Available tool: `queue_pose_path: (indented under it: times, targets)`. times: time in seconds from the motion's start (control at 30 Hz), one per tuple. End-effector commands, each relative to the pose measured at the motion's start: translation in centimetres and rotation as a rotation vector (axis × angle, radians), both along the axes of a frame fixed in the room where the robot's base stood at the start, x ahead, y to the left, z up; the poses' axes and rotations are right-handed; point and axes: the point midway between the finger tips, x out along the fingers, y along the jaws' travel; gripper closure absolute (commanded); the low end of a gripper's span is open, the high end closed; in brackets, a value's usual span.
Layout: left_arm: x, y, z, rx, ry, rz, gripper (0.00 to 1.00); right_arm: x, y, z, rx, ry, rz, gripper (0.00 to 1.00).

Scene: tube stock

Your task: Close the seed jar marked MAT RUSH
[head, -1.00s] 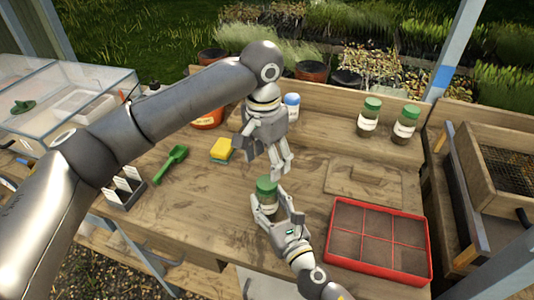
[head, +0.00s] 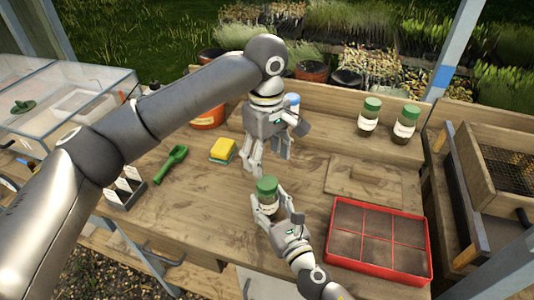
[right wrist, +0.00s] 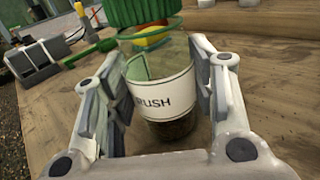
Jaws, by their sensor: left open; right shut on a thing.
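The seed jar (head: 269,204), clear glass with dark contents and a green lid (head: 266,184), stands near the front of the bench. Its label reads RUSH in the right wrist view (right wrist: 165,97); the rest of the label is turned out of sight. My right gripper (head: 267,213) is shut around the jar's body, one finger on each side. My left gripper (head: 268,164) is open and empty, just behind and above the lid.
Two other green-lidded jars (head: 369,117) (head: 404,128) stand at the back right. A red seed tray (head: 330,240) lies right of my right gripper. A yellow sponge (head: 223,149), green scoop (head: 171,164) and orange-red pot (head: 207,117) are at left. Bench between is clear.

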Motion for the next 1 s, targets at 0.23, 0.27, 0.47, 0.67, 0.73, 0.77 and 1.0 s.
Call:
queue_pose_path:
  times: [0.23,0.27,0.47,0.67,0.73,0.77,1.0]
  targets:
    - [0.0,0.0,0.2,0.004,0.006,0.331,0.38,0.0,0.0,0.0,0.000,0.000,0.000,1.00]
    - [0.0,0.0,0.2,0.004,0.007,0.360,0.38,0.0,0.0,0.0,0.000,0.000,0.000,1.00]
    - [0.0,0.0,0.3,0.007,0.008,0.477,0.38,0.0,0.0,0.0,0.000,0.000,0.000,1.00]
    - [0.0,0.0,0.3,0.007,0.009,0.495,0.38,0.0,0.0,0.0,0.000,0.000,0.000,1.00]
    - [0.0,0.0,0.3,0.007,0.008,0.494,0.38,0.0,0.0,0.0,0.000,0.000,0.000,1.00]
    - [0.0,0.0,0.3,0.007,0.008,0.494,0.38,0.0,0.0,0.0,0.000,0.000,0.000,1.00]
    - [0.0,0.0,-0.8,0.010,0.010,0.493,0.38,0.0,0.0,0.0,0.000,0.000,0.000,1.00]
